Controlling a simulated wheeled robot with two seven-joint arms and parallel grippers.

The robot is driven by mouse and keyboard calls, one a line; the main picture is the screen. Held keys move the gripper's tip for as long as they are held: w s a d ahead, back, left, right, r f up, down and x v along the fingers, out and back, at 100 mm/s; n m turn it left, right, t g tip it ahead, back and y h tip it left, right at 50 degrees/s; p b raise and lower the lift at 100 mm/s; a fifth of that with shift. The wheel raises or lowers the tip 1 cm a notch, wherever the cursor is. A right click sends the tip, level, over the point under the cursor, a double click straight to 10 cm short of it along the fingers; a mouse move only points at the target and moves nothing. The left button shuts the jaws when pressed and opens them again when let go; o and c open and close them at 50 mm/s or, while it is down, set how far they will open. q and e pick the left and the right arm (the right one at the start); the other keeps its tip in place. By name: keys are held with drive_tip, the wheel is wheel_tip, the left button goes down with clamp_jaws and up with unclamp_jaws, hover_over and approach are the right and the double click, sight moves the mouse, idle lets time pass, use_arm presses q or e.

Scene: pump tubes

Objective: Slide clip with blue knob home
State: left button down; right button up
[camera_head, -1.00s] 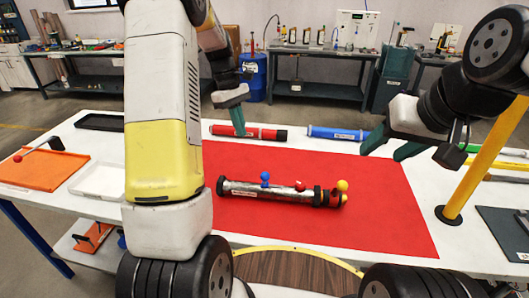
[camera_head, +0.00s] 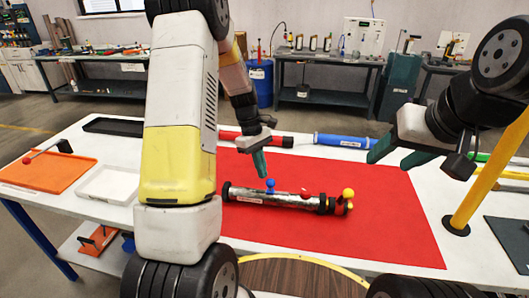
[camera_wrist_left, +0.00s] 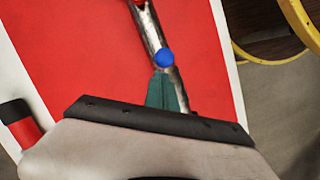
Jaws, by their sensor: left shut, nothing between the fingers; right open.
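The metal pump tube (camera_head: 243,194) lies across the red mat (camera_head: 380,215). The clip's blue knob (camera_head: 270,185) stands up from the tube left of its middle. The blue knob (camera_wrist_left: 165,57) also shows in the left wrist view, just beyond the fingertips. My left gripper (camera_head: 261,172) is shut and empty, with its green fingers pointing down close to the left of the blue knob. I cannot tell whether they touch it. My right gripper (camera_head: 384,160) is open and empty above the back right of the mat.
The tube also has a red knob (camera_head: 305,191) and a yellow ball (camera_head: 348,193) toward its right end. A red tube (camera_head: 284,141) and a blue tube (camera_head: 340,140) lie behind the mat. Orange (camera_head: 48,171) and white (camera_head: 108,186) trays are at left. The mat's right side is clear.

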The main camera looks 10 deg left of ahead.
use_arm(q)
drive_tip(key=shift+s+d, duration=0.1)
drive_tip(key=shift+d, duration=0.1)
drive_tip(key=d, duration=0.4)
drive_tip(key=shift+d, duration=0.3)
